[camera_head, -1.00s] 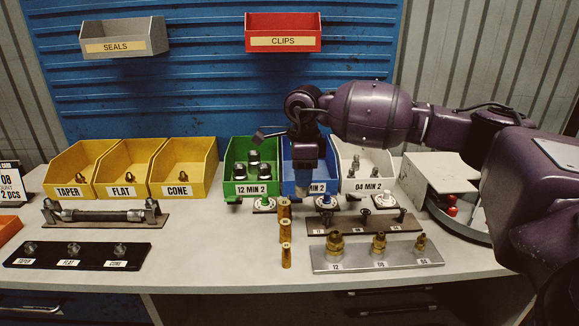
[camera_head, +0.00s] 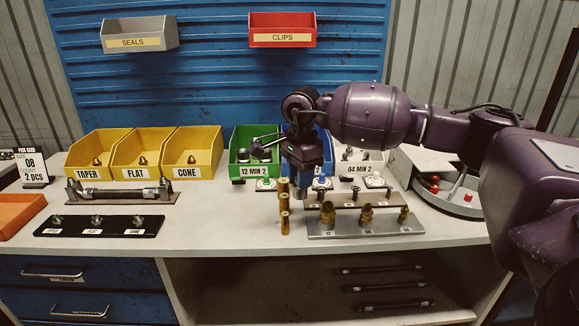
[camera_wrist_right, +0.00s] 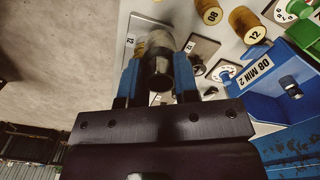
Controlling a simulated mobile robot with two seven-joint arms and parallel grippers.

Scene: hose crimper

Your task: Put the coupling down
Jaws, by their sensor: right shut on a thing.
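My right gripper (camera_wrist_right: 158,82) is shut on the coupling (camera_wrist_right: 160,68), a dark metal cylinder between two blue fingers in the right wrist view. A paler, brass-toned part shows beyond its near end. In the head view the gripper (camera_head: 302,185) points down in front of the blue bin, close beside the standing brass cylinders. The coupling is hard to make out there. A flat plate marked 12 (camera_wrist_right: 137,35) shows under and beside it in the wrist view; I cannot tell whether they touch. My left gripper is not in view.
Brass cylinders (camera_head: 284,222) stand left of a silver plate (camera_head: 355,230) with brass fittings. A black plate (camera_head: 95,232) and a hose rack (camera_head: 125,198) lie left. Yellow bins (camera_head: 195,155), a green bin (camera_head: 237,170) and a white bin (camera_head: 370,170) stand behind. Bare table shows front left-centre.

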